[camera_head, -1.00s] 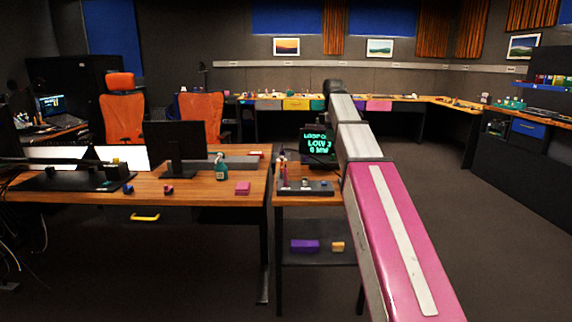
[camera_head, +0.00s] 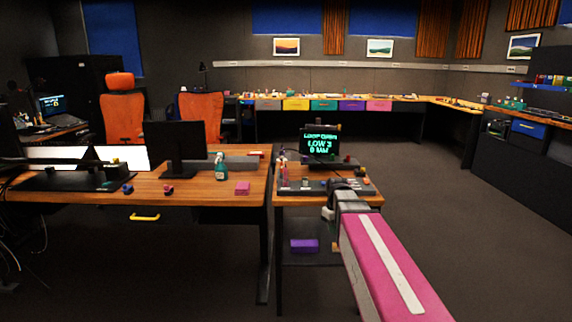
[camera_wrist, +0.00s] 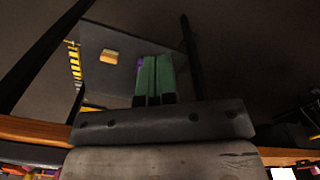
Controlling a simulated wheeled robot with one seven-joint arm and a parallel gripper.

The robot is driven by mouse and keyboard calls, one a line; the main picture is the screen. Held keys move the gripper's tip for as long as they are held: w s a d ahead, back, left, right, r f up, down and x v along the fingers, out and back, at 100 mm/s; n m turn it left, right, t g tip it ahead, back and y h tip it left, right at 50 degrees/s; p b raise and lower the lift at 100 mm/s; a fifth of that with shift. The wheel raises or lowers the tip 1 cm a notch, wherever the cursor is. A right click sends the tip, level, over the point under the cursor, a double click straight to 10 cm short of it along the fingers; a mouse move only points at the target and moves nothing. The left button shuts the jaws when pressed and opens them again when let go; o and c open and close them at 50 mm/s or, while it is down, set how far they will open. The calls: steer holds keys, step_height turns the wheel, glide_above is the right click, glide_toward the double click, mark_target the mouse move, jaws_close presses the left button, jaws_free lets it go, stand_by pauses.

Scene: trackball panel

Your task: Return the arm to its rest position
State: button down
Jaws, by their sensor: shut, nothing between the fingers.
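My arm (camera_head: 385,265), with its pink link, reaches from the bottom right toward the small wooden table (camera_head: 310,201). Its far end is low at the table's right front edge. In the wrist view my gripper (camera_wrist: 155,75) shows two green fingers pressed together with nothing between them. They are over the lower shelf (camera_wrist: 125,80) of the small table. In the head view the fingers cannot be made out behind my arm.
A purple block (camera_head: 304,246) lies on the lower shelf; an orange block (camera_wrist: 109,56) lies there too. A table leg (camera_wrist: 190,55) is close beside the fingers in the wrist view. The desk (camera_head: 215,188) stands to the left. Open floor (camera_head: 450,210) lies right.

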steer(key=s+f+m, duration=0.6)
steer(key=s+f, duration=0.7)
steer(key=shift+s+d+f, duration=0.3)
steer(key=shift+f, duration=0.05)
steer(key=c, duration=1.8)
jaws_free()
